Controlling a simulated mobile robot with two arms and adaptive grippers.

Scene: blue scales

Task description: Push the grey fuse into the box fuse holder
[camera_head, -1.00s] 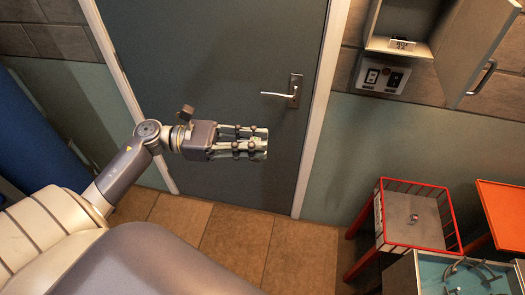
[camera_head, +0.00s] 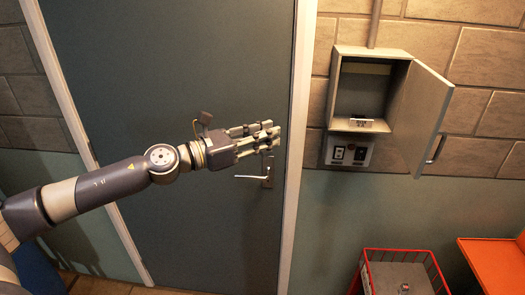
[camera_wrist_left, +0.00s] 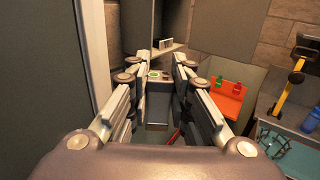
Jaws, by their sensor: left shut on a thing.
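My left gripper (camera_head: 276,136) is in front of the door, left of the wall box, its fingers pointing right. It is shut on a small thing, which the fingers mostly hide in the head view. In the left wrist view a grey block, which looks like the grey fuse (camera_wrist_left: 158,108), shows between the fingers (camera_wrist_left: 158,88). The open grey wall box (camera_head: 362,90) has a small pale labelled piece, likely the box fuse holder (camera_head: 361,124), on its bottom ledge. It also shows in the left wrist view (camera_wrist_left: 166,44). The gripper is apart from the box. My right gripper is not in view.
The box door (camera_head: 424,112) stands open to the right. A switch panel (camera_head: 348,151) is below the box. A door handle (camera_head: 264,176) is just under my gripper. A red wire basket (camera_head: 368,262) and an orange table (camera_head: 490,262) stand at the lower right.

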